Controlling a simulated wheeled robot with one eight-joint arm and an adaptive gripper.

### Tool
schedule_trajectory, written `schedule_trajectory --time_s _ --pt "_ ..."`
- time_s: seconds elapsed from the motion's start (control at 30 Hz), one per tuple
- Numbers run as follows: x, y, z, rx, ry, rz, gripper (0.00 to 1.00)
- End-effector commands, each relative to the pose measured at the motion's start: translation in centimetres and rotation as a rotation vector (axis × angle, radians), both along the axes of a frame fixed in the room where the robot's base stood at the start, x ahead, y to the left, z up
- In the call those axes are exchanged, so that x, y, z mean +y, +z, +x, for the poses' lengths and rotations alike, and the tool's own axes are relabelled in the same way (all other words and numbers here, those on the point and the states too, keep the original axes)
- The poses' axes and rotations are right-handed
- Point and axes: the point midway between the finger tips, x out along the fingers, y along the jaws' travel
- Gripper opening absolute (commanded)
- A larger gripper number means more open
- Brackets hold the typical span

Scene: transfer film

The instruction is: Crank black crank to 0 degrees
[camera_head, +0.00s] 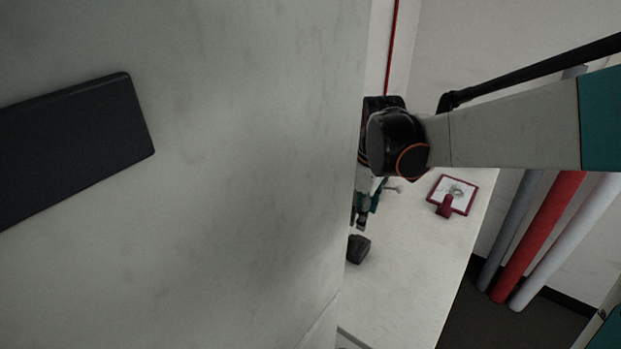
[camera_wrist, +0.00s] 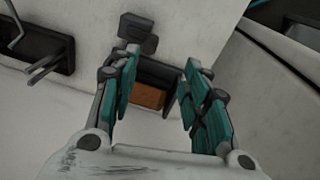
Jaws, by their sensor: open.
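A small black block-shaped part (camera_wrist: 137,27) stands on the pale surface beyond my left finger; I cannot tell which of these is the black crank. In the head view, my gripper (camera_head: 362,217) points down above a dark block (camera_head: 358,248), partly hidden by the large pale panel.
A dark recess with a brown block (camera_wrist: 148,96) shows between my fingers. In the head view, a large pale panel (camera_head: 230,190) blocks the left. A red-framed picture (camera_head: 436,193) lies on the white counter (camera_head: 420,260). Several rolls (camera_head: 538,235) stand at right.

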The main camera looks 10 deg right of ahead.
Motion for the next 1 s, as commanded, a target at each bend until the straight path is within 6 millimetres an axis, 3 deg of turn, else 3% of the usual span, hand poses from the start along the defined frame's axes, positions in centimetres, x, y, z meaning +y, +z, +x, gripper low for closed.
schedule_trajectory --time_s 0.2,0.47,1.0 --pt "0.0 -1.7 2.6 0.079 0.131 -0.007 0.43" --pt "0.0 -3.2 3.0 0.100 0.168 -0.008 0.43" --pt "0.0 -12.9 3.0 0.098 0.166 -0.008 0.43"
